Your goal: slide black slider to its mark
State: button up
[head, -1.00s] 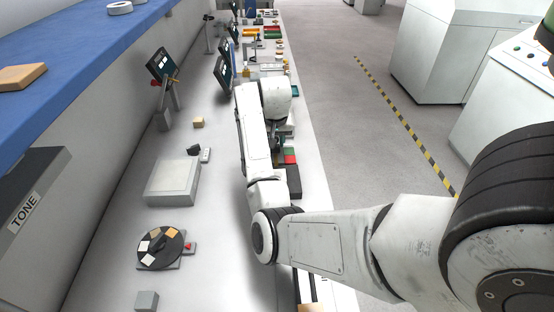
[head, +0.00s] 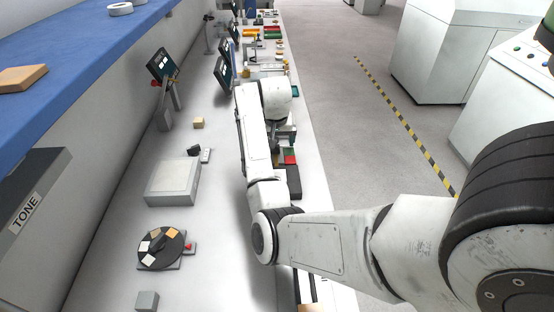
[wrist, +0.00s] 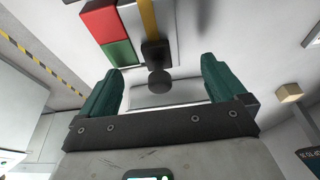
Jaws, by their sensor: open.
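In the wrist view, the black slider (wrist: 155,52) is a dark block with a round black knob (wrist: 158,81), on a pale panel below a yellow strip (wrist: 148,18). My gripper (wrist: 161,68) has two green fingers standing wide apart, open. The knob shows between the fingers, with a visible gap on both sides. I cannot tell how far the fingers are above the panel. I cannot tell which feature is the mark. In the head view my arm hides the slider and most of my gripper.
A red block (wrist: 100,24) and a green block (wrist: 118,54) stand left of the slider in the wrist view. On the long bench are a grey box (head: 173,183) and a black disc (head: 152,257) with pale tiles. Floor right of the bench is open.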

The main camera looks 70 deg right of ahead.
jog(key=shift+p+v, duration=3.5)
jog(key=shift+p, duration=0.3)
jog(key=shift+f, duration=0.1)
jog(key=shift+s, duration=0.1)
